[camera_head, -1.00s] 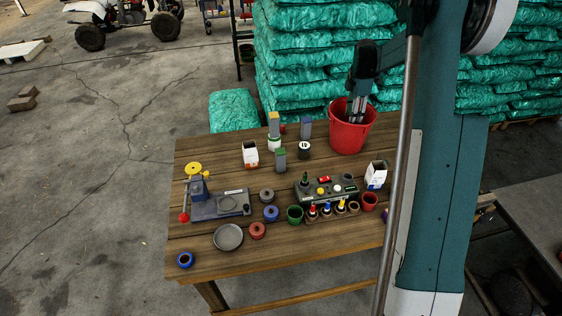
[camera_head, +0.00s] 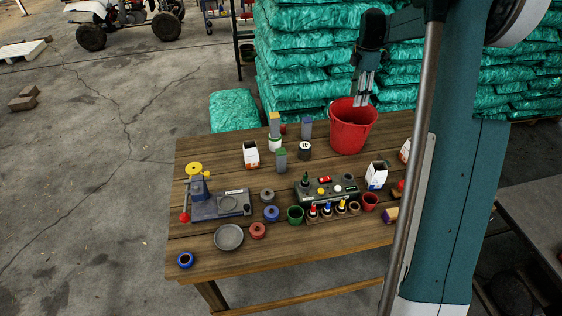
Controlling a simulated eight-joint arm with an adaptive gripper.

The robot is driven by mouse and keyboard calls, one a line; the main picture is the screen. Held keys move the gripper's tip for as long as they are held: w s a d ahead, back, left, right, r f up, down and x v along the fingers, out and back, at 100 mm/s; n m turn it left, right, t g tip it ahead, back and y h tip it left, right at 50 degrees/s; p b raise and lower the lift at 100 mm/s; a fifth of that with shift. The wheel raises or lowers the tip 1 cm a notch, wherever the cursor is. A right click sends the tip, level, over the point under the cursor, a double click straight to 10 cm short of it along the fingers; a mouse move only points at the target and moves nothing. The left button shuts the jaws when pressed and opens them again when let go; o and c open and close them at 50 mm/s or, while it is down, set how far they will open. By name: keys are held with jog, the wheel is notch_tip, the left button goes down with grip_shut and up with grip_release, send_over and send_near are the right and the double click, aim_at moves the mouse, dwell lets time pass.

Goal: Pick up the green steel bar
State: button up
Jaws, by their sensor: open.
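A grey steel bar with a green top end (camera_head: 281,160) stands upright near the middle of the wooden table (camera_head: 330,240). Behind it stand two like bars, one with a yellow top (camera_head: 274,124) and one with a blue top (camera_head: 306,128). My gripper (camera_head: 361,101) points down over the rim of the red bucket (camera_head: 351,128), right of and behind the green bar and well apart from it. Its fingers are open, and I see nothing between them. The bar is in full view.
A white-and-orange carton (camera_head: 251,155) and a black can (camera_head: 304,150) stand either side of the green bar. A control box (camera_head: 326,190) with small cups lies in front, and a grey press (camera_head: 215,202) stands left. Green sacks (camera_head: 295,60) are stacked behind the table.

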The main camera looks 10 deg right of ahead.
jog(key=s+a, duration=0.3)
jog(key=a, duration=1.4)
send_near(281, 151)
notch_tip(281, 151, down, 8)
jog(key=shift+r, duration=0.1)
jog(key=shift+s+f, duration=0.1)
jog(key=shift+f, duration=0.7)
jog(key=shift+f, duration=1.3)
jog(key=shift+f, duration=2.6)
jog(key=shift+c, duration=0.5)
